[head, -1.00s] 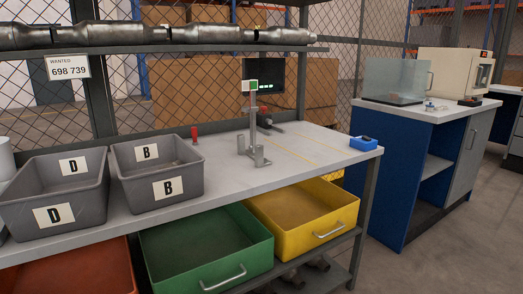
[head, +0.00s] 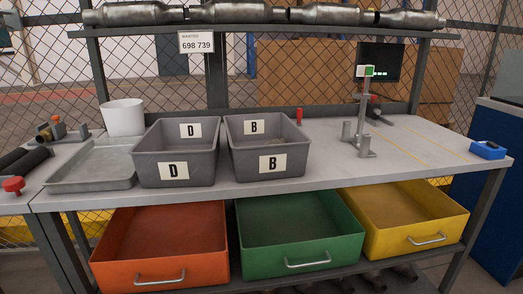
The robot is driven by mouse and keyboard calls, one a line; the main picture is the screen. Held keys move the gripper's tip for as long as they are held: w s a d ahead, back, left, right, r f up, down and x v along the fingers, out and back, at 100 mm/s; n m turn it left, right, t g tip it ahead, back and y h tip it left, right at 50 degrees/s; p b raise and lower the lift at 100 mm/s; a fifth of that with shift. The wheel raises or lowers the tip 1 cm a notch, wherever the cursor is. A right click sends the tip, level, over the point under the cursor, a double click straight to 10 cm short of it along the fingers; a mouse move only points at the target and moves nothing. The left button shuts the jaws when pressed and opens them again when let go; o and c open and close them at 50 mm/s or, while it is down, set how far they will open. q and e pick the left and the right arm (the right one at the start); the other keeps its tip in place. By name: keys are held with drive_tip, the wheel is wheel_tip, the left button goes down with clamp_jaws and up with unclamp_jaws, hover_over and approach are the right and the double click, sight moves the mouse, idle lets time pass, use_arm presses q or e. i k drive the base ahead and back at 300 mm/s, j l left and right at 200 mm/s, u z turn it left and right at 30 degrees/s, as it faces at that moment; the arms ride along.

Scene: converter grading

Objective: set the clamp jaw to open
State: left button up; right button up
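No part labelled as a clamp jaw can be told for sure. At the far left edge is a fixture (head: 52,132) with metal, brass and orange parts. Beside it are a dark cylinder (head: 28,160) and a red knob (head: 13,185); this group is partly cut off by the picture edge. A grey upright stand (head: 363,115) with metal posts at its foot is on the right half of the bench, with a green and white head on top. Whether any jaw is open or shut is too small to tell. Neither of my grippers is in view.
The grey bench (head: 330,165) holds a shallow metal tray (head: 90,184), a white tub (head: 122,117), grey bin D (head: 150,160), grey bin B (head: 240,150) and a blue box (head: 488,150). Orange (head: 120,272), green (head: 255,262) and yellow (head: 385,240) drawers sit below. Converters (head: 245,16) lie on the upper shelf.

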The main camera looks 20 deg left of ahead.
sight(59, 130)
drive_tip(key=u, duration=1.95)
drive_tip(key=i+j, duration=0.2)
drive_tip(key=j, duration=0.15)
drive_tip(key=i+j, duration=0.2)
drive_tip(key=j, duration=0.15)
drive_tip(key=i+j+z, duration=0.1)
drive_tip(key=i+j, duration=0.3)
drive_tip(key=j, duration=0.25)
drive_tip(key=i+j, duration=0.2)
drive_tip(key=j, duration=0.2)
drive_tip(key=i+j+z, duration=0.1)
drive_tip(key=j, duration=0.25)
drive_tip(key=i+j, duration=0.45)
drive_tip(key=j, duration=0.25)
drive_tip(key=z, duration=0.05)
